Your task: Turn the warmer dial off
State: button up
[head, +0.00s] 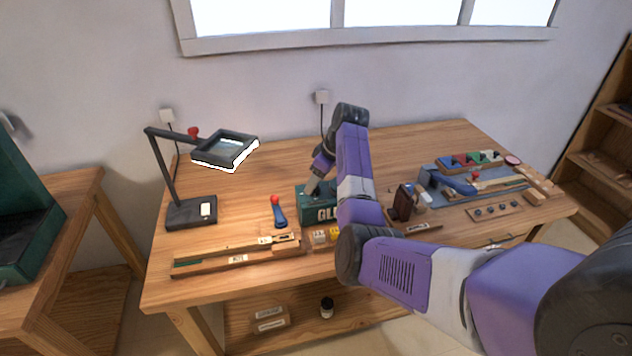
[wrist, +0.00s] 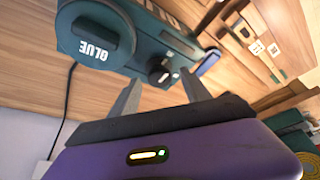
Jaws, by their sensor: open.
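The dark green glue warmer (head: 305,204) stands on the workbench, partly hidden behind my arm in the head view. In the wrist view the warmer (wrist: 150,28) shows its round lid marked GLUE (wrist: 97,35) at left and a small dark dial (wrist: 161,74) with a white mark on its front. My gripper (wrist: 161,90) is open and empty, its two fingers pointing toward the dial, one on each side of it in the picture. I cannot tell whether they touch it. In the head view my gripper (head: 314,183) is at the warmer, its fingertips partly hidden.
Wooden key strips (head: 225,258) lie in front. A blue mat (head: 455,193) with tools is at right. The warmer's cord (wrist: 62,110) runs behind it.

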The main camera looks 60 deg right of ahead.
jog(key=v, duration=0.7)
jog(key=shift+r+b, duration=0.2)
jog(key=shift+b, duration=0.15)
jog(key=shift+s, duration=0.1)
jog(key=w+d+r+m+t+h, duration=0.35)
jog(key=d+r+h, duration=0.2)
jog(key=d, duration=0.25)
jog(key=s+a+f+t+h, duration=0.1)
jog(key=s+a+f+t, duration=0.15)
jog(key=a, duration=0.85)
jog(key=s+a+f+t+h, duration=0.1)
jog(key=s+a+t, duration=0.2)
jog(key=a, duration=0.8)
jog(key=s+a+f+t+h, duration=0.1)
jog(key=s+a+t, duration=0.1)
jog(key=a, duration=0.9)
jog(key=s+a+f+n+y, duration=0.1)
jog(key=s+a+n+y, duration=0.3)
jog(key=s+a, duration=1.8)
jog(key=y, duration=0.4)
jog(key=shift+s+a+g+y, duration=0.3)
jog(key=shift+a+y, duration=0.05)
